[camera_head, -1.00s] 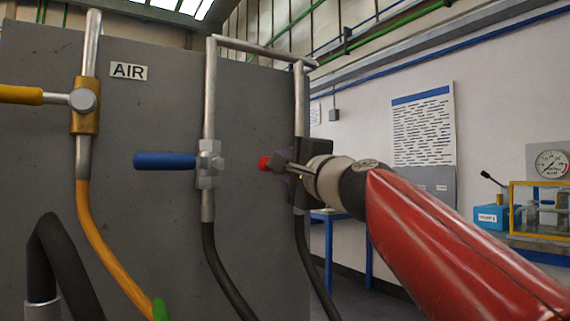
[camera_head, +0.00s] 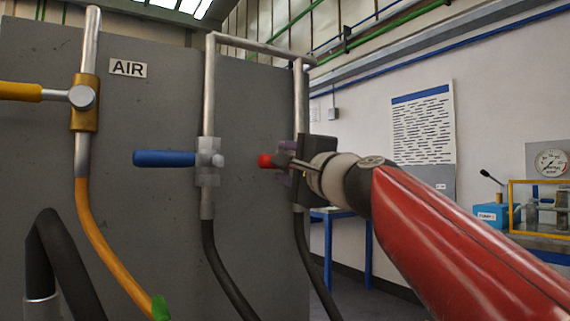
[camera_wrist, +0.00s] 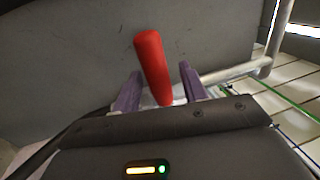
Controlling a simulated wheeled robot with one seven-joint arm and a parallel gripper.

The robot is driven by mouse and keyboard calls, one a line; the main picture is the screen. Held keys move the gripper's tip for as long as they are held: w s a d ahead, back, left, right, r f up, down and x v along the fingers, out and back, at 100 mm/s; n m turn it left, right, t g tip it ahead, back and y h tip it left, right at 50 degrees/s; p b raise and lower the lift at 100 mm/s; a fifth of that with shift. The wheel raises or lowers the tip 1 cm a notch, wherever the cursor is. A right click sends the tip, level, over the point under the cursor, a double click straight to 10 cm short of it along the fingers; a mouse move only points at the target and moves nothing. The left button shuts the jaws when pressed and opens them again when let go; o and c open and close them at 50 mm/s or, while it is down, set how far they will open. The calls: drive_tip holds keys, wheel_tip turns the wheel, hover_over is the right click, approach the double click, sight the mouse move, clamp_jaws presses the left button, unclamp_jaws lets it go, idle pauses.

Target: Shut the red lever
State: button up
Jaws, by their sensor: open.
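The red lever (camera_head: 266,161) is on the rightmost pipe of the grey panel. In the head view only its red end shows, pointing left, with the rest hidden behind my gripper (camera_head: 284,165). In the wrist view the red lever (camera_wrist: 152,66) runs up from between the two purple fingers of my gripper (camera_wrist: 158,92). The fingers are open, one on each side of the lever's lower part, with a visible gap on both sides. The valve body is mostly hidden by my gripper.
A blue lever (camera_head: 165,159) sticks out left from the middle pipe, close by. A yellow lever (camera_head: 20,92) is on the left pipe. A blue table leg (camera_head: 328,255) and wall stand to the right of the panel.

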drive_tip(key=b+v, duration=0.2)
drive_tip(key=v, duration=0.5)
idle(0.3)
